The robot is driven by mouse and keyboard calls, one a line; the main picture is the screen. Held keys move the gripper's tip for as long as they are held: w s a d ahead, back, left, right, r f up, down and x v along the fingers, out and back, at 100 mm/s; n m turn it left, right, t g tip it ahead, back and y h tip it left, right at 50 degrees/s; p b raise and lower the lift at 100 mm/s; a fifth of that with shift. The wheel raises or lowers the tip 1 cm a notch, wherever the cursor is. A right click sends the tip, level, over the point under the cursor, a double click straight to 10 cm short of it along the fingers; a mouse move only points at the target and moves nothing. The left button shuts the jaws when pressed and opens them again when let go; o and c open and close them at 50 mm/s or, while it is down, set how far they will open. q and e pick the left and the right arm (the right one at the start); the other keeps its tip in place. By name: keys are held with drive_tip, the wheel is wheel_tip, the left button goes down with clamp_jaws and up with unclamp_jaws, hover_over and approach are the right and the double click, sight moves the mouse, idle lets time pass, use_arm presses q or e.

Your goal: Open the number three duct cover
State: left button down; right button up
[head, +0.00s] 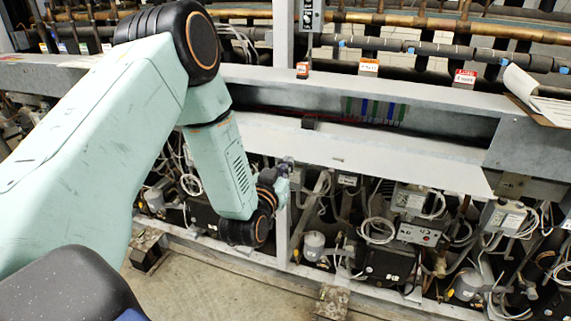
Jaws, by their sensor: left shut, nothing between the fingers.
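A long grey duct (430,96) runs across the rack. Its front is open along the middle and right, showing a dark inside with red wires and green, blue and grey strips (375,110). A long pale cover panel (400,165) lies along the lower edge of this opening, tilted outward. I cannot read a number three on it. My left gripper (284,172) is small in view, shut and empty, just below the left part of the panel's lower edge. I cannot tell whether it touches the panel. My left arm hides the duct's left part. My right gripper is out of view.
Compressors, pale boxes (408,199) and coiled cables (377,230) fill the rack below. Copper pipes (400,20) run above. Small tags (464,78) stand on the top ledge, and an open binder (535,95) lies at right.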

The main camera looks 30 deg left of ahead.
use_arm(q)
drive_tip(key=r, duration=0.1)
drive_tip(key=w+r+p, duration=0.1)
drive_tip(key=r, duration=0.1)
drive_tip(key=shift+r+p, duration=0.1)
drive_tip(key=shift+p, duration=0.2)
drive_tip(key=shift+s, duration=0.1)
